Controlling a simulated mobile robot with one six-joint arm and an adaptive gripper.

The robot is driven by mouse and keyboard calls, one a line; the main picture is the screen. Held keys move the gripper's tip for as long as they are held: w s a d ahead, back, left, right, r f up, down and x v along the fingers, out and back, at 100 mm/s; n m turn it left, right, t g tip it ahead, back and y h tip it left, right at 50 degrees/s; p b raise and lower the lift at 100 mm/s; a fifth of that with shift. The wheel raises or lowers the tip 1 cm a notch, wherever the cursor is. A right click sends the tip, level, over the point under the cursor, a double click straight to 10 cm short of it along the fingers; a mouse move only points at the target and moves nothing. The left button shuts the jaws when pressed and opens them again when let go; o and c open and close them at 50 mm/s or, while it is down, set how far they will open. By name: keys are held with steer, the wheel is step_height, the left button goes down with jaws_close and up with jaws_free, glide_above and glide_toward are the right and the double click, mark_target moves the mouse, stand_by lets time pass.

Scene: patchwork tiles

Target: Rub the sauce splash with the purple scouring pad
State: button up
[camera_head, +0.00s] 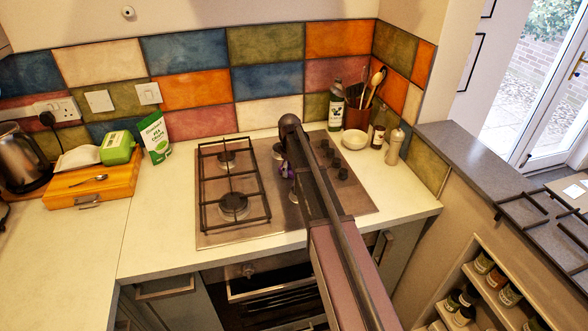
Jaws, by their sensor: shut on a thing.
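My gripper (289,172) is over the middle of the steel hob (222,239), mostly hidden behind my own arm. It is shut on the purple scouring pad (286,169), of which only a small purple patch shows to the left of the arm. I cannot tell whether the pad touches the hob surface. I cannot make out the sauce splash; it may be hidden behind my arm or the pad.
A black pan grate (233,204) covers the hob's left burners; knobs (333,163) line its right. A wooden board (92,185), kettle (22,160) and green-white bag (155,138) stand left. Bottles, a white bowl (354,139) and a utensil pot (357,117) stand right. The front-left worktop is clear.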

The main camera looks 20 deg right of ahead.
mark_target(276, 176)
steer(key=shift+a, duration=0.85)
steer(key=shift+a, duration=0.15)
steer(key=shift+a, duration=1.7)
steer(key=shift+r, duration=0.15)
steer(key=shift+r+p, duration=2.9)
steer(key=shift+p, duration=0.25)
step_height(276, 176, up, 3)
steer(key=p, duration=0.3)
